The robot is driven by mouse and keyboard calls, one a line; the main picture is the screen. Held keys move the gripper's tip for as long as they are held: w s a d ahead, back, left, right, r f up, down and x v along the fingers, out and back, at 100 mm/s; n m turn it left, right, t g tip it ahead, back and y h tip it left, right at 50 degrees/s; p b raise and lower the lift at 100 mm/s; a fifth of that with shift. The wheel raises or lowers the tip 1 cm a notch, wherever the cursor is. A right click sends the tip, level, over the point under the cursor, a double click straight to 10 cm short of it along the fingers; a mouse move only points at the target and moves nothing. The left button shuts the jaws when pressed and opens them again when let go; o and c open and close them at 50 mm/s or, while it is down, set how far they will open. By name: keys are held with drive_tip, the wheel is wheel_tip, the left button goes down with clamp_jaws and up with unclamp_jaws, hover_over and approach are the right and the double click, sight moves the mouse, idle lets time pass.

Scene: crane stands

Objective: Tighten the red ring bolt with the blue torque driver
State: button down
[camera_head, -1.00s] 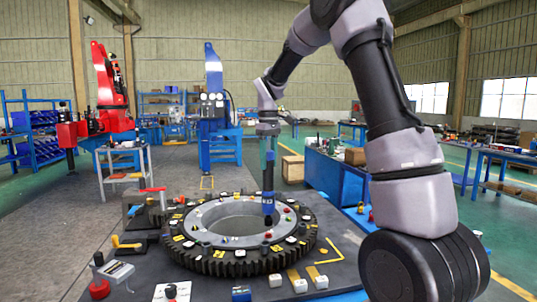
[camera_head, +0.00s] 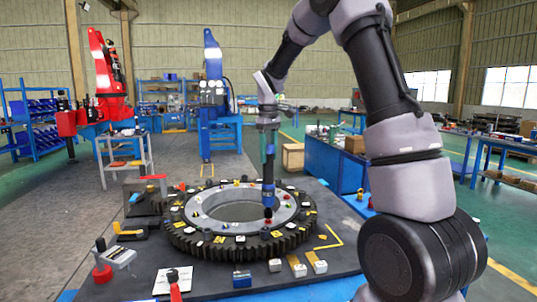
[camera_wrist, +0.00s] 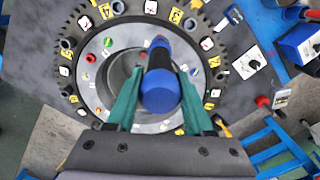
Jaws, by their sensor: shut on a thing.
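My gripper (camera_head: 268,148) is shut on the blue torque driver (camera_head: 268,188), which hangs nearly upright over the front right of the inner grey ring. In the wrist view the driver's blue end (camera_wrist: 160,90) stands between my two teal fingers. The grey ring (camera_head: 200,222) lies inside a dark toothed gear and carries several small coloured bolts. Red spots show on the ring near the driver's lower end, but I cannot tell which is the red ring bolt. The driver hides part of the ring, and whether its tip touches a bolt is unclear.
The gear (camera_head: 190,245) rests on a dark worktable (camera_head: 335,273). Yellow-and-white blocks (camera_head: 297,266), a blue block (camera_head: 242,279) and a red-knobbed device (camera_head: 103,272) stand along its front. A blue bench (camera_head: 335,170) is behind on the right. Space above the gear is open.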

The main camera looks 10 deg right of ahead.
drive_tip(key=shift+f, duration=1.1)
idle(3.1)
